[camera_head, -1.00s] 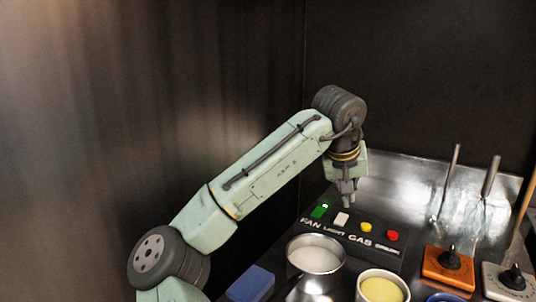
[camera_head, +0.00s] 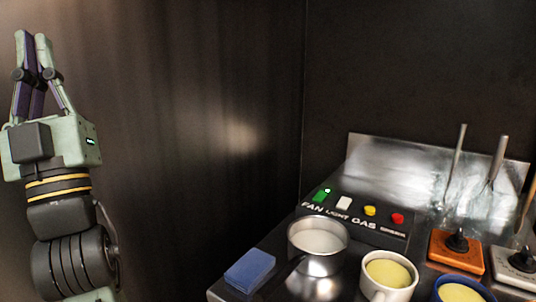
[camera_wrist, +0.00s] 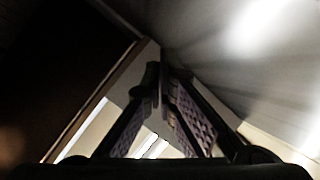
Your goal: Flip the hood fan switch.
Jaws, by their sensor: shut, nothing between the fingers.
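The green fan switch (camera_head: 320,196) sits at the left end of a dark control panel (camera_head: 372,237), above the word FAN. A small bright green light shows at its upper right corner. My gripper (camera_head: 31,38) is at the far left of the head view, raised and pointing up, well away from the panel. Its fingers are shut and empty. In the wrist view the fingers of my gripper (camera_wrist: 163,72) come together with nothing between them, and the switch is not in that view.
A white switch (camera_head: 343,203), a yellow button (camera_head: 370,211) and a red button (camera_head: 397,218) share the panel. A metal pot (camera_head: 318,262), a mug (camera_head: 372,292), a blue sponge (camera_head: 250,270) and an orange knob box (camera_head: 441,258) stand in front. Dark walls enclose the corner.

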